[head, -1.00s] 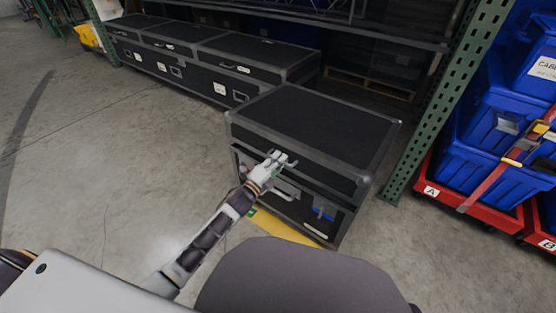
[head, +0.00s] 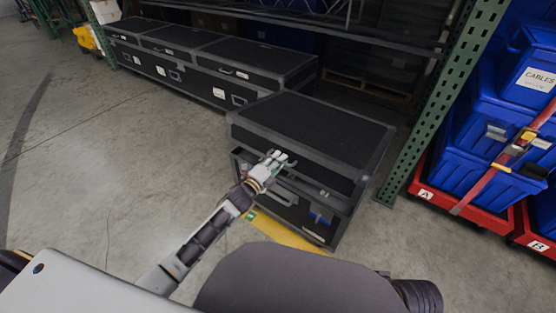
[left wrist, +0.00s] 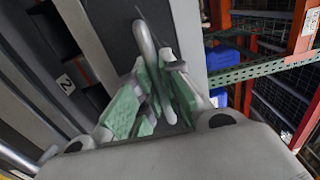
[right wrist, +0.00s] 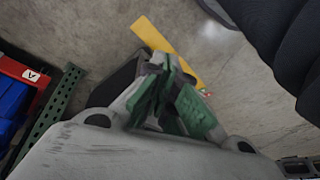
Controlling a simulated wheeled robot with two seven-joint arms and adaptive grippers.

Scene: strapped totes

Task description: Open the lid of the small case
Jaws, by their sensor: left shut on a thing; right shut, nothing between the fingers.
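The small case (head: 318,130) is a black box with grey metal edging, standing on the floor in the middle of the head view. Its lid is on top and looks down or nearly so; I cannot tell whether there is a gap under it. My left gripper (head: 277,160) is at the front of the case, by the lid's front edge. In the left wrist view its green-padded fingers (left wrist: 152,100) are shut on a grey metal handle (left wrist: 146,45).
A row of long black cases (head: 205,60) stands behind to the left. A green rack post (head: 440,110) is close on the right of the case. Blue totes (head: 480,130) sit on red dollies beyond it. Yellow floor tape (head: 285,233) runs before the case. Floor at left is clear.

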